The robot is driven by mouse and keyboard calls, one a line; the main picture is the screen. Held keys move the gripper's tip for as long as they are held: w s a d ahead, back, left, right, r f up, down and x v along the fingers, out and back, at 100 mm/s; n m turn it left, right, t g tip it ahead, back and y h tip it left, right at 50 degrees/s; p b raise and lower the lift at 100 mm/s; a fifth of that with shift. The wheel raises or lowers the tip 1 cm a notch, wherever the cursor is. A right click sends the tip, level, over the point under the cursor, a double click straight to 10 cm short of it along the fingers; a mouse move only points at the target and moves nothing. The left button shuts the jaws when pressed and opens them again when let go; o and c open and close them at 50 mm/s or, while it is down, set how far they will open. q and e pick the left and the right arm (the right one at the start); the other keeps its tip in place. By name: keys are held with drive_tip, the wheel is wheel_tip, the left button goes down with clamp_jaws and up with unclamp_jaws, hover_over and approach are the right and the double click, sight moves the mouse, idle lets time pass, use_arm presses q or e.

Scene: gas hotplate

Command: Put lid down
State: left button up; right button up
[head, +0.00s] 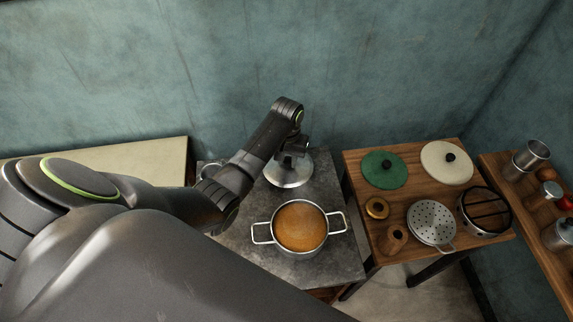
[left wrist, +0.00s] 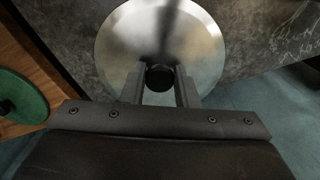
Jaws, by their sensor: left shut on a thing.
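A round silver metal lid (head: 287,176) with a black knob is at the back of the grey stone-like table (head: 345,255), near the wall. My left gripper (head: 297,146) is above the lid and shut on its knob. In the left wrist view, the two fingers (left wrist: 161,85) stand on either side of the black knob (left wrist: 160,77), and the lid's disc (left wrist: 125,45) spreads out beyond it. I cannot tell whether the lid touches the tabletop. A two-handled metal pot (head: 325,222) with orange-brown contents stands uncovered in front of the lid. My right gripper is not in view.
A wooden table (head: 395,166) to the right holds a green lid (head: 385,170), a cream lid (head: 447,163), a colander (head: 432,222) and small items. A shelf (head: 506,180) with metal cups is at far right. A pale surface (head: 130,160) lies left. The wall is close behind.

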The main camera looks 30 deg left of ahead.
sight(287, 161)
use_arm(q)
drive_tip(key=shift+f, duration=1.9)
drive_tip(key=o, duration=1)
drive_tip(key=shift+f, duration=0.1)
wheel_tip(287, 161, up, 12)
drive_tip(key=shift+r, duration=0.15)
